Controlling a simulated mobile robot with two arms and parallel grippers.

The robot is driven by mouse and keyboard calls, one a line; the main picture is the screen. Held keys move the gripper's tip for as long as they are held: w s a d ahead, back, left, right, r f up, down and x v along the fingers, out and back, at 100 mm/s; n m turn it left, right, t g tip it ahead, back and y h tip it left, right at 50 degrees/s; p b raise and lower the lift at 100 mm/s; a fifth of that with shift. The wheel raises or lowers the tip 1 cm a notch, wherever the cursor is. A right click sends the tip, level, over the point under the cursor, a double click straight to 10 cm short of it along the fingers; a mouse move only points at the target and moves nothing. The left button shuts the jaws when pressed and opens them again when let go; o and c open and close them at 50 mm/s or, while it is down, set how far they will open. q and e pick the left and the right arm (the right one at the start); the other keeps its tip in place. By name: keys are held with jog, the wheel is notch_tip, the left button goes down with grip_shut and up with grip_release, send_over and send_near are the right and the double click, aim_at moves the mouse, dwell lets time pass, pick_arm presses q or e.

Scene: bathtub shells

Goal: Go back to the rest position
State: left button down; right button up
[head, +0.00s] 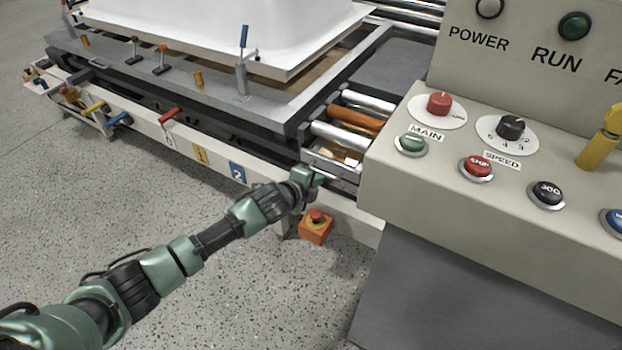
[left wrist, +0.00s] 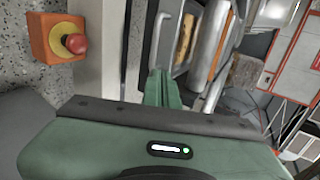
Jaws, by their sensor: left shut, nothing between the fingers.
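My left arm comes in from the lower left of the head view and reaches toward the roller conveyor. My left gripper (head: 314,178) is shut and empty, close to the frame edge by the rollers (head: 345,135), left of the control console (head: 480,200). In the left wrist view its green fingers (left wrist: 162,88) are together, with the rollers just beyond them. I cannot tell whether the fingertips touch the frame. My right gripper is in neither view.
An orange box with a red stop button (head: 316,226) sits just below my left gripper; it also shows in the left wrist view (left wrist: 58,40). A white bathtub shell (head: 210,25) lies on the clamp-lined frame (head: 270,115) behind. The speckled floor at left is open.

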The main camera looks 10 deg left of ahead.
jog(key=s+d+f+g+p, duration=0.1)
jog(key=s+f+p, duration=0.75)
jog(key=p, duration=0.25)
pick_arm(q)
jog(key=s+a+f+n+g+y+p, duration=0.1)
jog(key=s+f+n, duration=0.5)
jog(key=s, duration=1.3)
jog(key=s+a+f+n+g+y+p, duration=0.1)
jog(key=s+a+f+n+g+p, duration=0.3)
jog(key=s, duration=1.6)
jog(key=s+a+f+n+g+y+p, duration=0.2)
jog(key=s+a+f+n+g, duration=0.3)
jog(key=s+f, duration=1)
jog(key=s+a+n, duration=0.2)
jog(key=s+n, duration=0.2)
jog(key=s, duration=0.1)
jog(key=shift+s+a+n+p, duration=0.15)
jog(key=shift+a+n+p, duration=0.15)
jog(key=shift+a+p, duration=0.1)
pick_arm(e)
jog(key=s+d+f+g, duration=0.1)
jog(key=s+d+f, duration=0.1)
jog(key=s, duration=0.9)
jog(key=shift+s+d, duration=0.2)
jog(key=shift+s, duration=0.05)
